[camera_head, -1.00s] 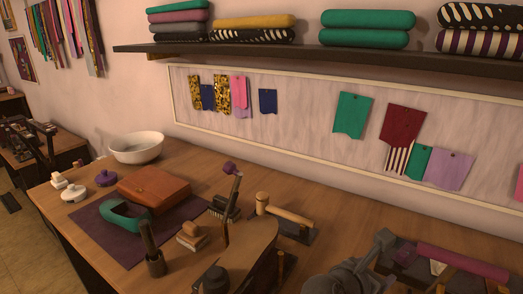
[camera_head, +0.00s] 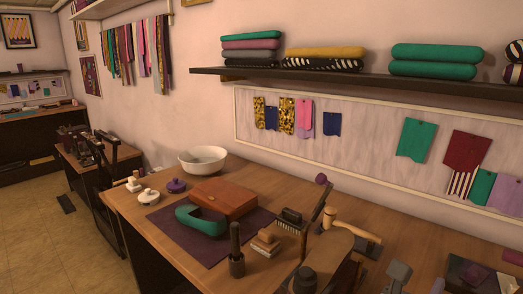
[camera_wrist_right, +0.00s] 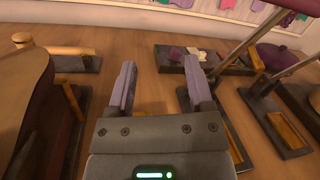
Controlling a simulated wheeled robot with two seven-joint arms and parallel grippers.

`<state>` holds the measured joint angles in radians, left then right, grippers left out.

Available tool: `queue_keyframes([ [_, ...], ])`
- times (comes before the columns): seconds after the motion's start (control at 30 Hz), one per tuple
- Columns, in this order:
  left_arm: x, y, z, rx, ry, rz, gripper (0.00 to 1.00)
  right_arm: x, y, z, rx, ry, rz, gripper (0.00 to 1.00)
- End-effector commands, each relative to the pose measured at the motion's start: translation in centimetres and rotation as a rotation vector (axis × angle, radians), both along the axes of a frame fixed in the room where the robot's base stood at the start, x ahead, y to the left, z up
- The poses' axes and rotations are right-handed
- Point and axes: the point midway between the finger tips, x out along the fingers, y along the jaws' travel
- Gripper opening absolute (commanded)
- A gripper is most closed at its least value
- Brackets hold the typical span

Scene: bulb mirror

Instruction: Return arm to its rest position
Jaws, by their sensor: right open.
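My right gripper (camera_wrist_right: 160,85) is open and empty in the right wrist view, its two grey-purple fingers apart above the wooden bench (camera_wrist_right: 160,110). In the head view only a grey part of the right gripper (camera_head: 398,272) shows at the bottom edge, right of the rounded wooden form. My left gripper is not in view.
On the bench stand a white bowl (camera_head: 203,159), a brown leather case (camera_head: 224,196), a green curved piece (camera_head: 201,220) on a purple mat (camera_head: 183,236), and upright tools. A wooden mallet (camera_wrist_right: 70,51) lies near the gripper. A shelf (camera_head: 350,81) runs above.

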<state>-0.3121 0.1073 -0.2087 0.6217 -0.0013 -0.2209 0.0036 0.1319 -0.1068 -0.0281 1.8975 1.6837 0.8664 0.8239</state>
Motion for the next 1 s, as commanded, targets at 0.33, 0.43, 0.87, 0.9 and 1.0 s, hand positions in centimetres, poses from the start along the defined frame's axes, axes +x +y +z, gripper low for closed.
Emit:
queue_keyframes([
  [0.33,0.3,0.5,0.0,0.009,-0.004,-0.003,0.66,-1.0,11.1,3.1,-1.081,0.223,0.488,0.66],
  [0.43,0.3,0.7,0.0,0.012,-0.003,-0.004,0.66,-3.3,16.1,-0.9,-1.552,0.403,0.728,0.66],
  [0.87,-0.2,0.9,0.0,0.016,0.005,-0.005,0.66,-19.9,13.3,-17.1,2.274,-1.049,-1.557,0.66],
  [0.9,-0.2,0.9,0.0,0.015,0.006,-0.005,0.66,-21.4,12.3,-17.5,2.163,-1.044,-1.551,0.66],
  [1.0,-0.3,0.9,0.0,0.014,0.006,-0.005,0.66,-23.0,11.1,-19.7,2.017,-1.029,-1.554,0.66],
])
